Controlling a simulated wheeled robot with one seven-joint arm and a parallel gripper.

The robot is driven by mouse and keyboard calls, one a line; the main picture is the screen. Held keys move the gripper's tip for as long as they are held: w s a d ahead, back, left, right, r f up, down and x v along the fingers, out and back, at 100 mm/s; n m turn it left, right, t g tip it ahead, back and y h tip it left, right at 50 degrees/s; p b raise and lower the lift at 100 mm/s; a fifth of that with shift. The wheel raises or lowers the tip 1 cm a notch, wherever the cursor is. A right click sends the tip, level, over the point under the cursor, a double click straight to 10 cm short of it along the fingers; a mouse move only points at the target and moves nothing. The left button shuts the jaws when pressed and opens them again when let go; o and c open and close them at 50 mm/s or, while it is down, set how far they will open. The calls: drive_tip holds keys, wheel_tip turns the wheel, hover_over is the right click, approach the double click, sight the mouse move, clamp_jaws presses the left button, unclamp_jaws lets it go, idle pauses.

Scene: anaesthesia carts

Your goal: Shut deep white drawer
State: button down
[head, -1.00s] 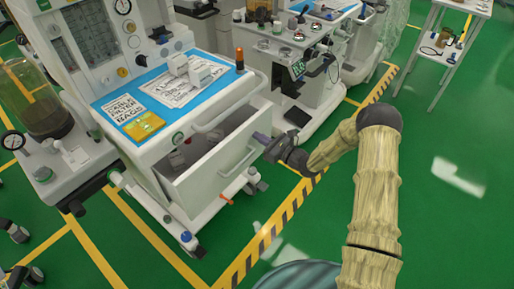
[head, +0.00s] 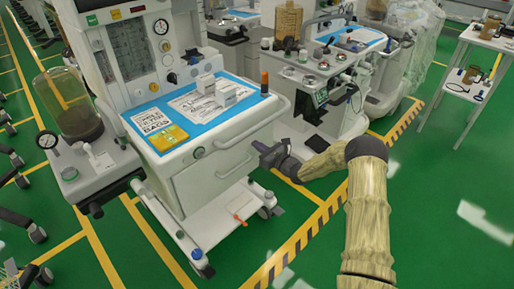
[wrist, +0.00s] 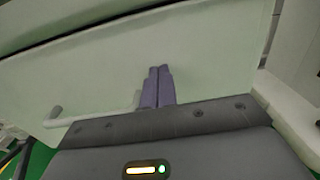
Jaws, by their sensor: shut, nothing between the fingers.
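The deep white drawer (head: 207,180) is in the front of the anaesthesia cart, under the blue-topped work surface. Its front now sits close under the worktop edge, and no interior shows; I cannot tell whether a thin gap is left. Its bar handle (head: 234,166) runs across the front. My gripper (head: 260,149) is at the right part of the drawer front. In the wrist view my gripper's purple fingers (wrist: 158,75) are together and empty, with their tips at the pale drawer front (wrist: 95,82), beside the handle (wrist: 85,120). Contact looks likely but is not certain.
A second cart (head: 300,90) stands close behind on the right. Green floor (head: 420,230) is free at the right, beyond a striped line.

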drive_tip(key=shift+w+a+r, duration=0.2)
drive_tip(key=shift+r, duration=0.25)
drive_tip(key=p+v, duration=0.2)
drive_tip(key=v, duration=1.2)
drive_tip(key=shift+s+d+f+p, duration=0.2)
drive_tip(key=shift+s+f+p, duration=0.1)
drive_tip(key=shift+f, duration=0.1)
